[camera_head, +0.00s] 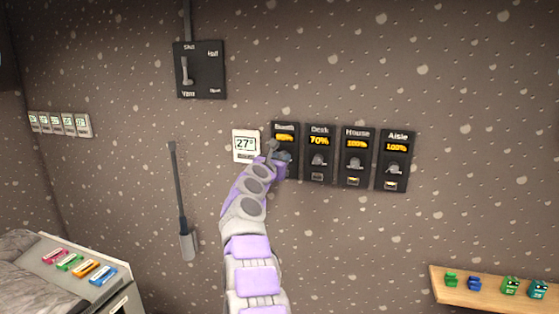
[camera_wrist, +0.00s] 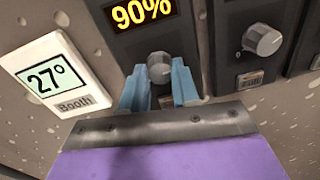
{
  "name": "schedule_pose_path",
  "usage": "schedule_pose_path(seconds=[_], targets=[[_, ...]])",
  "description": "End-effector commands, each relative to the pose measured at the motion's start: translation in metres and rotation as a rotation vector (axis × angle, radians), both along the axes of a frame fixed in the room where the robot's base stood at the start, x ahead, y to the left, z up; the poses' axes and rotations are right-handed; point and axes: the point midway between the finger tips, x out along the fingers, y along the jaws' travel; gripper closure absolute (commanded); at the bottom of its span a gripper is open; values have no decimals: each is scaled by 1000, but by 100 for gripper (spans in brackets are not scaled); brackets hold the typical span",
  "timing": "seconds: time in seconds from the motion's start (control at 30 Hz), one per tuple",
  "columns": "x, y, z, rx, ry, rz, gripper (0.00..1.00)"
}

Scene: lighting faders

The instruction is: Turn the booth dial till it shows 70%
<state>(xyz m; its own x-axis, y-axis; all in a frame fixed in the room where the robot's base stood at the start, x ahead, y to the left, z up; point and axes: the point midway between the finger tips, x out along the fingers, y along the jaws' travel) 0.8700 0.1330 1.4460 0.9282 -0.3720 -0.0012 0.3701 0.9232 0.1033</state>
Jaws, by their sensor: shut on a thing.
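The booth dial is a grey knob (camera_wrist: 159,69) on a black wall panel (camera_head: 285,131). Its yellow display (camera_wrist: 141,13) reads 90% in the wrist view. My gripper (camera_wrist: 158,80) is shut on the knob, with one blue finger on each side of it. In the head view my gripper (camera_head: 280,156) covers the knob and the lower part of the panel.
Right of it are the Desk dial (camera_head: 318,160) at 70%, House dial (camera_head: 355,164) at 100% and Aisle dial (camera_head: 393,169) at 100%. A white thermostat (camera_head: 246,146) reading 27° sits close on the left. A shelf (camera_head: 490,292) is at lower right.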

Motion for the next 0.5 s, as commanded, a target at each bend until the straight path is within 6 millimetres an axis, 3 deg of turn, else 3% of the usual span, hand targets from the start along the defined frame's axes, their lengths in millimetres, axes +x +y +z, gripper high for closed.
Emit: schedule_pose_path(seconds=[0.13, 0.5], targets=[[0, 2, 1, -1, -2, 3, 100], [-1, 4, 2, -64, 18, 4, 100]])
